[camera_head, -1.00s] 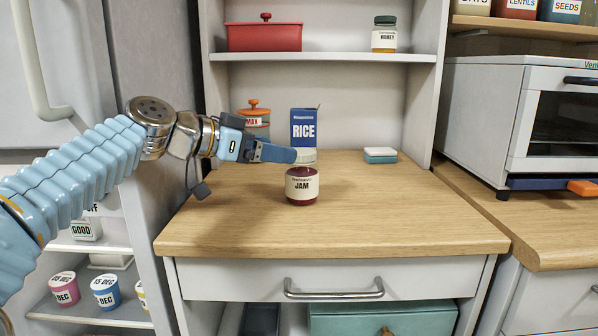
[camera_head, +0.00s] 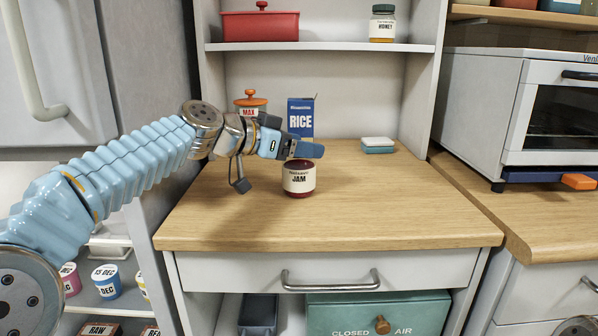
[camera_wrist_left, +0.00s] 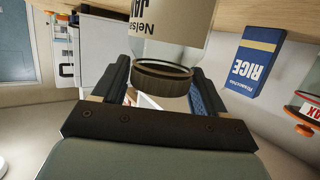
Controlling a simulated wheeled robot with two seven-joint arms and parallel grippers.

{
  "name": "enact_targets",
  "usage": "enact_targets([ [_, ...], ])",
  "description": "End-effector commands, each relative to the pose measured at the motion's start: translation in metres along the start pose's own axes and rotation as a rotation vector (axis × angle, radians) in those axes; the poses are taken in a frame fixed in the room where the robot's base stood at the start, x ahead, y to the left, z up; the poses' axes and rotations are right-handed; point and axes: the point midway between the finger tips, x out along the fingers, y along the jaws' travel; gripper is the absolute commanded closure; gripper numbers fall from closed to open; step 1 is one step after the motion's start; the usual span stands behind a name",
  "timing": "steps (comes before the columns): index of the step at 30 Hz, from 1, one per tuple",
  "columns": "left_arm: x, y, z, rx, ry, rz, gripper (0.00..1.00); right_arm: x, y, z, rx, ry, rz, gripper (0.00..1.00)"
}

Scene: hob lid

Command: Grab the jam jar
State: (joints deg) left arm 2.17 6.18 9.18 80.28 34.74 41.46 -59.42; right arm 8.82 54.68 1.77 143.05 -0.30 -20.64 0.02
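The jam jar (camera_head: 299,182) stands upright on the wooden worktop (camera_head: 390,215), its label facing me. My left gripper (camera_head: 307,149) is at the jar's top and hides its lid in the head view. In the left wrist view the jar (camera_wrist_left: 172,22) appears upside down, with its dark ribbed lid (camera_wrist_left: 161,78) between the two spread fingers of the left gripper (camera_wrist_left: 161,70). The textured inner face of the right-hand finger shows. I cannot tell whether either finger touches the lid. My right gripper is not in view.
Behind the jar stand a blue rice box (camera_head: 301,119) and an orange-lidded jar (camera_head: 250,103). A small white-and-teal box (camera_head: 378,145) lies to the right. A shelf (camera_head: 330,47) runs above. An oven (camera_head: 560,110) stands at the right. The worktop's front is clear.

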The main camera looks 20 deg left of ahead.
Motion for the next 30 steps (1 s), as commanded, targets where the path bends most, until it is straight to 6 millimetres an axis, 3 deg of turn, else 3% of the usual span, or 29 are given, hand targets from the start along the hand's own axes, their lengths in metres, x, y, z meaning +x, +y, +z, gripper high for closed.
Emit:
enact_targets([
  [1,0.0,0.0,0.0,0.0,0.0,0.0,0.36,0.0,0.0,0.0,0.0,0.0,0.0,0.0],
  [14,0.0,0.0,0.0,0.0,0.0,0.0,1.0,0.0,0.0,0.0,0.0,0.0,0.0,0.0],
  [25,-0.001,0.0,-0.003,0.001,0.002,0.0,1.0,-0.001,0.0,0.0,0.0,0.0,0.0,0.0],
  [30,-0.005,0.001,-0.017,0.002,0.004,0.001,1.0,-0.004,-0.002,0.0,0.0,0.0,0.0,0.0],
])
